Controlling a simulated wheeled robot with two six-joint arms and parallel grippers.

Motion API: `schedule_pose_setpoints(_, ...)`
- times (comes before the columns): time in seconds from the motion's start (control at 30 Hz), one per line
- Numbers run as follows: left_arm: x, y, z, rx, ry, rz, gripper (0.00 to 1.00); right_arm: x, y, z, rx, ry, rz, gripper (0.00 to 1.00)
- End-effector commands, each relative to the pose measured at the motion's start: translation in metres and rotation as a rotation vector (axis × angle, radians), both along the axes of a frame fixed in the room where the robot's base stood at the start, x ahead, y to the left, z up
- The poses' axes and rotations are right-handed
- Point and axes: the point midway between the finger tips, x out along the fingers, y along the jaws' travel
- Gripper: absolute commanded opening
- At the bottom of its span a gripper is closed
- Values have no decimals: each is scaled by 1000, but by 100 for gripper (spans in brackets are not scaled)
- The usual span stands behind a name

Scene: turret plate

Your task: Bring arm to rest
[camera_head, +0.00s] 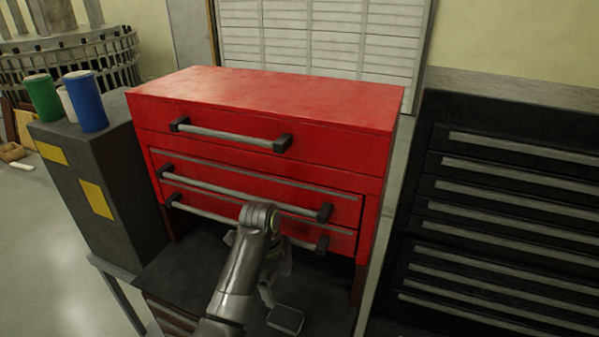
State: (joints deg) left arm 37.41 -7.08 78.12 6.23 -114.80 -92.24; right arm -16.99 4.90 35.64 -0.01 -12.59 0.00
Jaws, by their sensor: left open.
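My left arm comes up from the bottom middle of the head view, and its joint stands in front of the red tool chest (280,90). My left gripper (274,270) is partly hidden behind my own arm, low in front of the chest's lowest drawer. It is open, and I see nothing held in it. The chest has a top drawer (220,147), a middle drawer (250,183) and a lower drawer (330,235), each with a long bar handle. The middle drawer seems to stand out slightly. My right gripper is not in view.
A dark cabinet (100,180) at the left carries a green can (42,98), a blue can (86,102) and a white one between them. A black multi-drawer cabinet (500,200) stands at the right. A dark surface (195,275) lies below the chest.

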Motion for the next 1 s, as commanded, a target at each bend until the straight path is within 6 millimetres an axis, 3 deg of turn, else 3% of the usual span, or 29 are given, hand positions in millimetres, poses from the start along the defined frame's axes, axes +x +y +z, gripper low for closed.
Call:
schedule_pose_setpoints(0.17,-11,15,-16,2,-4,108,75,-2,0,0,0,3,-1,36)
schedule_pose_setpoints(0.27,-30,37,-37,5,-10,271,75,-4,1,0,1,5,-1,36)
schedule_pose_setpoints(0.4,-69,76,-67,12,-32,574,75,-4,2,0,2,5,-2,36)
schedule_pose_setpoints(0.6,-137,128,-91,21,-76,994,75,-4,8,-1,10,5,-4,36)
schedule_pose_setpoints(0.8,-212,171,-92,17,-138,1379,75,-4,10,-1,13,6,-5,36)
schedule_pose_setpoints(1.0,-266,195,-78,-9,-193,1641,75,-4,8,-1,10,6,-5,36)
